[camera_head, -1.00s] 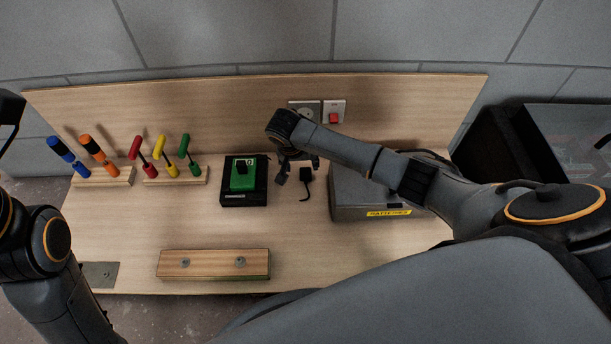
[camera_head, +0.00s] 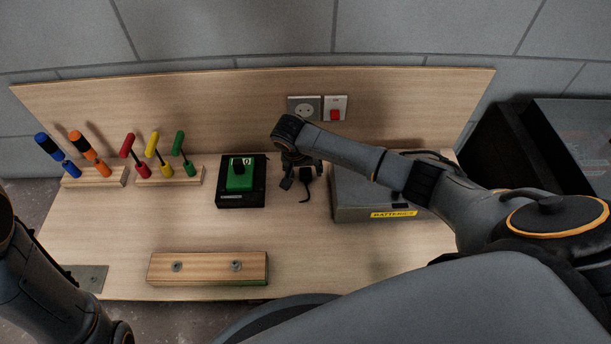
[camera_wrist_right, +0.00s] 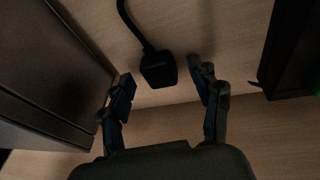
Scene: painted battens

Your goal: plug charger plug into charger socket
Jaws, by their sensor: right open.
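The charger plug (camera_head: 306,174) is a small black block with a black cord, lying on the wooden bench. In the right wrist view the plug (camera_wrist_right: 158,70) lies between and slightly beyond my open fingertips, its cord running up and away. My right gripper (camera_head: 300,177) points down over it, open and empty (camera_wrist_right: 165,84); I see no finger touching the plug. The charger socket (camera_head: 304,104) is a grey wall plate with a round recess on the upright back board, behind and above the gripper. My left gripper is out of the head view; only part of its arm shows.
A grey batteries box (camera_head: 372,207) stands close right of the gripper. A black device with a green top (camera_head: 240,180) stands to its left. A red switch (camera_head: 335,113) is beside the socket. Coloured-handled tools stand in racks (camera_head: 168,177) at left; a wooden block (camera_head: 207,268) lies in front.

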